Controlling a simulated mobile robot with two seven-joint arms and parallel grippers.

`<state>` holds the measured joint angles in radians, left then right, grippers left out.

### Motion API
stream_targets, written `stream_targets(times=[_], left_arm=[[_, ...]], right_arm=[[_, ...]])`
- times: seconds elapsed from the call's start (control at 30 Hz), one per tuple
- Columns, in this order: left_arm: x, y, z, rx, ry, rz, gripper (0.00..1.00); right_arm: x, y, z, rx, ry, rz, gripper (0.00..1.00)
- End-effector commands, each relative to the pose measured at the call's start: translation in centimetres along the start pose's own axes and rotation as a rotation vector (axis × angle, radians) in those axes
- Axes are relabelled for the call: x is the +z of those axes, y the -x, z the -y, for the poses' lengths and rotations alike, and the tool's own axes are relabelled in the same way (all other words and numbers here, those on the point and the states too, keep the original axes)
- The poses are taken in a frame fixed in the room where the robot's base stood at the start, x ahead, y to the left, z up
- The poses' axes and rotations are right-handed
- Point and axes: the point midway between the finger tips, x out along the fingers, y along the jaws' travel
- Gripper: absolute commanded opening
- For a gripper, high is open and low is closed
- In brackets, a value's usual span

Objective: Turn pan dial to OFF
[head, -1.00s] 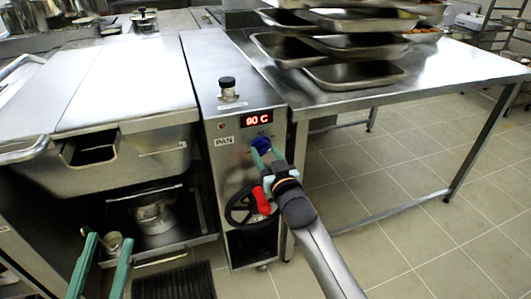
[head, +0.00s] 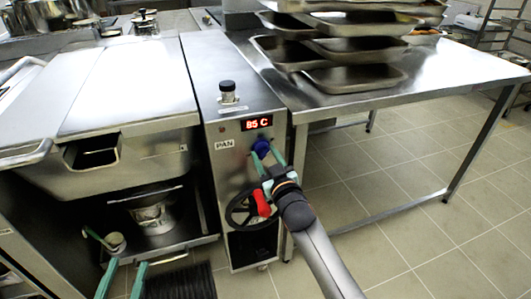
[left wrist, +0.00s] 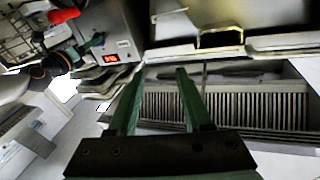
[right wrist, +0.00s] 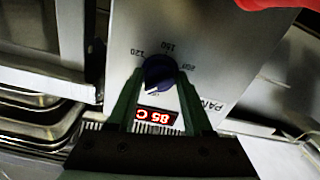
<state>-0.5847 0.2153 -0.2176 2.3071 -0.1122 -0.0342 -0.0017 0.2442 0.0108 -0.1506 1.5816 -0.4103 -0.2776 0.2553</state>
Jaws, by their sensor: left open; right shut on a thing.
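The blue pan dial (head: 262,147) is on the steel control panel's front, just under a red display (head: 257,124) that reads 85 C. My right gripper (head: 264,158) is shut on the dial, with its green fingers on either side. In the right wrist view the dial (right wrist: 158,71) sits between the fingertips (right wrist: 156,80), with 120, 150 and 200 marks around it. My left gripper (head: 122,272) is open and empty at the lower left, in front of the pan unit. Its spread fingers (left wrist: 158,82) also show in the left wrist view.
A black handwheel with a red handle (head: 262,202) is below the dial. The tilting pan (head: 120,165) is to the left, above a shelf holding a pot (head: 150,212). A steel table (head: 440,75) with stacked trays stands right. The floor there is clear.

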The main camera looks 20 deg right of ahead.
Motion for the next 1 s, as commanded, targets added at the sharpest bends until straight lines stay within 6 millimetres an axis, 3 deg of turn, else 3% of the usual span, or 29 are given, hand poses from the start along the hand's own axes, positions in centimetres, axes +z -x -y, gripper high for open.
stream_targets(times=[0.2,0.4,0.7,1.0], left_arm=[[6.4,1.4,-1.1,0.009,0.08,0.272,0.5],[10.8,3.4,-2.3,0.021,0.136,0.462,0.5],[14.5,6.0,-3.7,0.038,0.187,0.635,0.5],[16.0,7.3,-4.4,0.046,0.209,0.712,0.5]], right_arm=[[-0.2,0.0,0.0,-0.002,0.198,0.002,0.0],[-0.1,0.0,-0.1,-0.002,0.389,0.002,0.0],[-0.1,0.0,-0.1,-0.002,0.645,0.0,0.0],[-0.1,0.0,-0.1,-0.002,0.811,0.0,0.0]])
